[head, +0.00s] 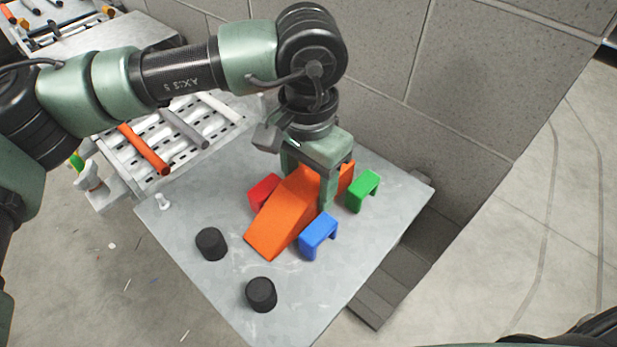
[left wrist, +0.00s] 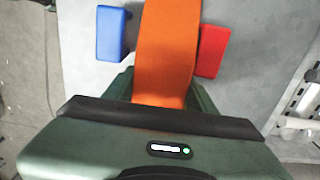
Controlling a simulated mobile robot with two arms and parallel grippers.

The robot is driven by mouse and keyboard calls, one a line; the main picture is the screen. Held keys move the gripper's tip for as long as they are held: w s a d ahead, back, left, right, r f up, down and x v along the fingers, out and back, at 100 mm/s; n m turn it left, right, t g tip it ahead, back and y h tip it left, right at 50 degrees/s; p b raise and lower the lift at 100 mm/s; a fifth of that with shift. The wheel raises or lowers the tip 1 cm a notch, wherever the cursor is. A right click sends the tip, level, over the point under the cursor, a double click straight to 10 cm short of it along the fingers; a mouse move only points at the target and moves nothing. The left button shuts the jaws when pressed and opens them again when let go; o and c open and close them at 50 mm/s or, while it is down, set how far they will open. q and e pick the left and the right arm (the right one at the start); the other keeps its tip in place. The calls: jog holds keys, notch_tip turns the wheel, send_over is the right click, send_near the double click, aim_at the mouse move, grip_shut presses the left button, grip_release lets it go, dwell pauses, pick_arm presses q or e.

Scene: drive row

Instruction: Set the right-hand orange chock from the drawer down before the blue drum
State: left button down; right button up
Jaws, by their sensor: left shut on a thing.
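A long orange sloped piece (head: 281,222) is on the grey table, its broad flat face running down toward the front left. It also fills the middle of the left wrist view (left wrist: 165,50). My left gripper (head: 308,180) reaches down from above and is shut on its upper end, one finger on each side. More orange shows to the right of the near finger. I cannot tell whether the piece touches the table along its length. My right gripper is not in view. I see no drawer and no blue drum in these views.
A red block (head: 262,190), a blue block (head: 319,236) and a green block (head: 363,191) stand close around the orange piece. Two black cylinders (head: 211,244) (head: 261,294) stand on the table (head: 190,215) in front. A block wall (head: 390,110) rises behind; a roller rack (head: 205,120) adjoins at left.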

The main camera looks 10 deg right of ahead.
pick_arm(q)
jog(key=shift+f, duration=0.1)
jog(key=shift+c, duration=2.4)
grip_release()
jog(key=shift+s, duration=0.1)
